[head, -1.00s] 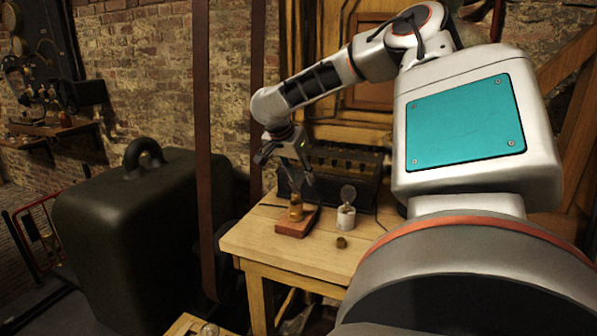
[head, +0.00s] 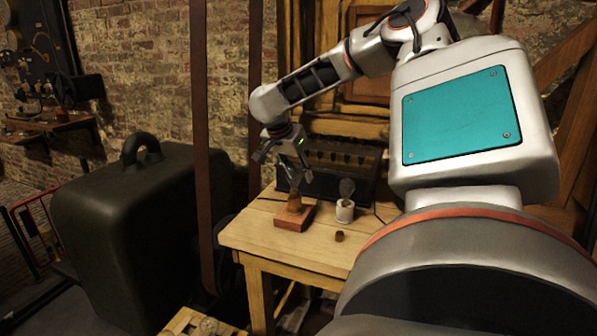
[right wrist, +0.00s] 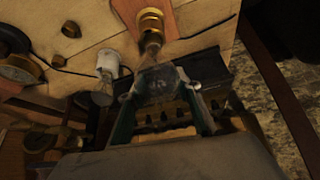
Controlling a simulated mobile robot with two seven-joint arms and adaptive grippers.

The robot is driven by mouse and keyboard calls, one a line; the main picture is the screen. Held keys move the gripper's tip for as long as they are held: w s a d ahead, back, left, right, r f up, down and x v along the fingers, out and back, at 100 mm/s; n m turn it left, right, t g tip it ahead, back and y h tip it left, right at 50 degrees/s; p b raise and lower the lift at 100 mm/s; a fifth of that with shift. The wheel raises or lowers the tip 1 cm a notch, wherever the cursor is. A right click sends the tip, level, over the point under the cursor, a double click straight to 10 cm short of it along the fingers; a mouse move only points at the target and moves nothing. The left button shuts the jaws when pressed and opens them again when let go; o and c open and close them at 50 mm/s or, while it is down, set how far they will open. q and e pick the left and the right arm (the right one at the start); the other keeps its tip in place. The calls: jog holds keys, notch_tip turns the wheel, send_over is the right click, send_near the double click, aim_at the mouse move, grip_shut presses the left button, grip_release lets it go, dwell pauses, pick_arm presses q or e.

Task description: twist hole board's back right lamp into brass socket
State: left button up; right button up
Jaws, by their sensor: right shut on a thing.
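My right gripper (right wrist: 162,92) is shut on the glass bulb of a lamp (right wrist: 158,80). In the right wrist view, the lamp's neck points to the brass socket (right wrist: 151,22) and meets or overlaps its mouth; I cannot tell whether the thread is engaged. In the head view, my right gripper (head: 298,178) is just above the brass socket (head: 294,207), which stands on a reddish block (head: 287,222) on the wooden table (head: 265,240). My left gripper is not in view.
A white holder (head: 345,212) with a glass bulb stands right of the block. A small brown knob (head: 339,237) lies in front of it. A dark slotted case (head: 350,170) stands behind. A large dark weight (head: 125,230) stands left of the table.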

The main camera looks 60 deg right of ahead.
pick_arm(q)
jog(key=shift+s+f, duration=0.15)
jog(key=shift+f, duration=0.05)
pick_arm(e)
jog(key=shift+f, duration=0.55)
dwell(0.4)
